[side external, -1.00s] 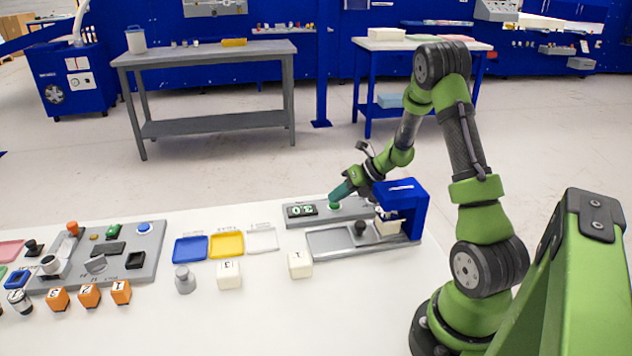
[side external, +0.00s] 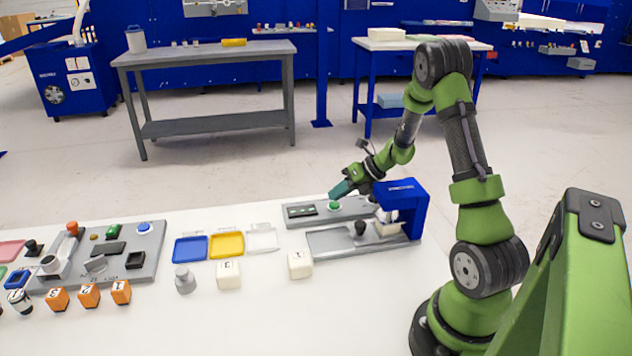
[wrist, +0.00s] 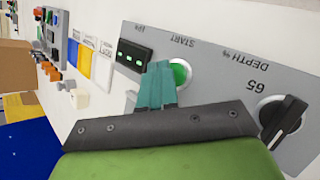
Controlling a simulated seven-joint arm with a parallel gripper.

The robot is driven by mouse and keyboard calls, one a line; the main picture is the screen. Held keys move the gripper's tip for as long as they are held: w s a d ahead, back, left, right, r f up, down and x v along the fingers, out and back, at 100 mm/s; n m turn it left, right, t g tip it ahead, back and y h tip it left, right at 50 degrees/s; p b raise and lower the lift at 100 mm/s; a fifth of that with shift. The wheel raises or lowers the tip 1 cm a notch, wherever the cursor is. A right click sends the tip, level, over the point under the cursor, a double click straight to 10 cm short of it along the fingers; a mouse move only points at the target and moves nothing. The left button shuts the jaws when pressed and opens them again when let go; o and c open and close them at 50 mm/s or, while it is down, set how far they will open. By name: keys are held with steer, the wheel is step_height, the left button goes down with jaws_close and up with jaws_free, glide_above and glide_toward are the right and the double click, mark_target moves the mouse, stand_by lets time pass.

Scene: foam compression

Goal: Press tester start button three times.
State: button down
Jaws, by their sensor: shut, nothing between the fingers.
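The tester (side external: 365,242) is a grey base with a blue press head (side external: 402,198) at its right end. Its control panel carries the green round start button (side external: 333,206), which shows in the wrist view (wrist: 181,74) beside the label START. My gripper (side external: 335,196) is shut and empty, with teal fingers pointing down at the button. The fingertips appear just above the button; the wrist view (wrist: 158,68) shows them overlapping its left edge. Contact cannot be told. A pale foam block (side external: 388,229) lies under the press head, looking flattened.
The dark display (side external: 301,211) shows green dashes. A black depth knob (wrist: 284,118) marked 65 sits on the panel. White cubes (side external: 300,264) (side external: 229,275), coloured trays (side external: 227,245) and another grey panel (side external: 125,262) lie to the left.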

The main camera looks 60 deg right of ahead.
mark_target(338, 204)
steer(key=shift+r, duration=2.8)
